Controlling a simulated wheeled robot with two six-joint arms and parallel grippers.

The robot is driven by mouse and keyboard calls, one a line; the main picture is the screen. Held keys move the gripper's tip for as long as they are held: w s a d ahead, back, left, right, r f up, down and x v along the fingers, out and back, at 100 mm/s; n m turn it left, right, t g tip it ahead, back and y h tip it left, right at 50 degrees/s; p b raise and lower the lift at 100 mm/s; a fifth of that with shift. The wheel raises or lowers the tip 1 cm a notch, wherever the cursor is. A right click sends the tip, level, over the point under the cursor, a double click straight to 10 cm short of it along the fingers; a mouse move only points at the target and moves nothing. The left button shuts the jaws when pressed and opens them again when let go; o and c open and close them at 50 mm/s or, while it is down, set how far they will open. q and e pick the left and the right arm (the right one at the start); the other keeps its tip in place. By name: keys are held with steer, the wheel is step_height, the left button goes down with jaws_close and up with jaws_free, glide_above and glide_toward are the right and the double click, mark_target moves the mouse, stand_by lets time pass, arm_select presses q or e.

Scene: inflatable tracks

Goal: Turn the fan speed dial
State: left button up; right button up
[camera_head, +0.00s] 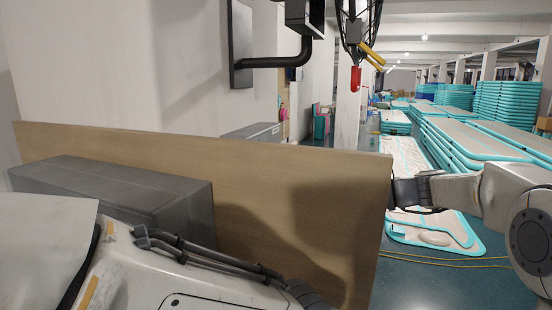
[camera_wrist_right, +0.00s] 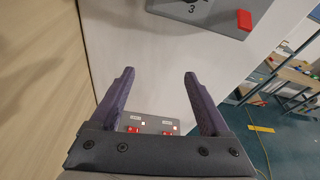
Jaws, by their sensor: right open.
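In the right wrist view, my right gripper (camera_wrist_right: 158,78) is open and empty, its two purple-grey fingers spread apart in front of a pale surface. Beyond the fingertips, at the top edge, is a grey plate (camera_wrist_right: 208,14) marked "3", with a red block (camera_wrist_right: 244,19) at its right end. The plate is cut off by the frame, and I cannot make out a whole dial on it. In the head view, my right arm comes in from the right; its dark wrist end (camera_head: 408,192) is by the wooden board's right edge, and its fingers are hidden. My left gripper is not seen.
A long wooden board (camera_head: 300,205) stands across the head view, with a grey box (camera_head: 120,190) before it. Stacked turquoise inflatables (camera_head: 505,105) fill the back right. A black frame (camera_head: 358,25) hangs above.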

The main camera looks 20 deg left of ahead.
step_height(320, 180, up, 7)
steer(key=w+a+m+y, duration=0.1)
steer(key=w+m+y, duration=0.1)
steer(key=w+y, duration=0.1)
steer(key=a+p, duration=0.6)
steer(key=a, duration=0.4)
steer(key=shift+a+r, duration=0.2)
steer(key=shift+a, duration=0.1)
steer(key=shift+s, duration=0.1)
jaws_close()
